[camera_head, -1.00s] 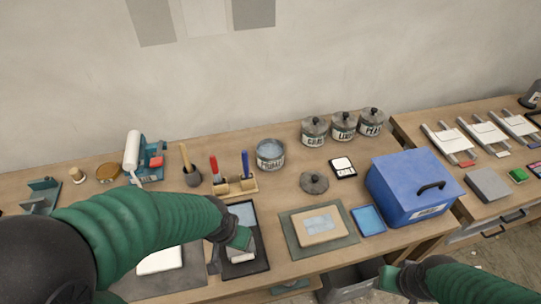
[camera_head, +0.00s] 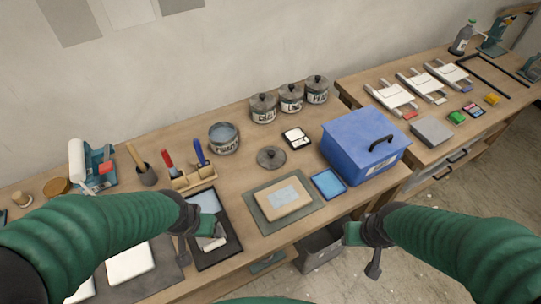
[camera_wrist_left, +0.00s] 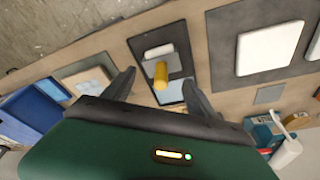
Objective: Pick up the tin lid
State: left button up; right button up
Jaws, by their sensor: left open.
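The tin lid (camera_head: 271,157), a round grey disc with a dark knob, lies flat on the bench in the head view. The open, lidless tin (camera_head: 224,138) stands to its upper left, apart from it. My left gripper (camera_head: 200,243) is over the dark tray, left of and nearer than the lid. In the left wrist view its fingers (camera_wrist_left: 160,92) are spread and empty, with a yellow handle beyond them; I cannot make out the lid there. My right gripper (camera_head: 364,248) hangs near the bench's front edge, far from the lid; its jaw opening is unclear.
Several lidded tins (camera_head: 290,98) stand behind the lid. A black-and-white box (camera_head: 297,138), a relief panel on a grey mat (camera_head: 249,202), a blue tray (camera_head: 328,183) and a large blue box (camera_head: 357,150) surround it. A tool rack (camera_head: 193,180) stands left.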

aim_at(269, 157)
jog(key=i+l, duration=0.2)
jog(key=l, duration=0.15)
jog(key=i+l+u, duration=0.1)
jog(key=l, duration=0.25)
jog(key=i+l, duration=0.25)
jog(key=i+l+u, duration=0.1)
jog(key=l, duration=0.35)
jog(key=i, duration=0.05)
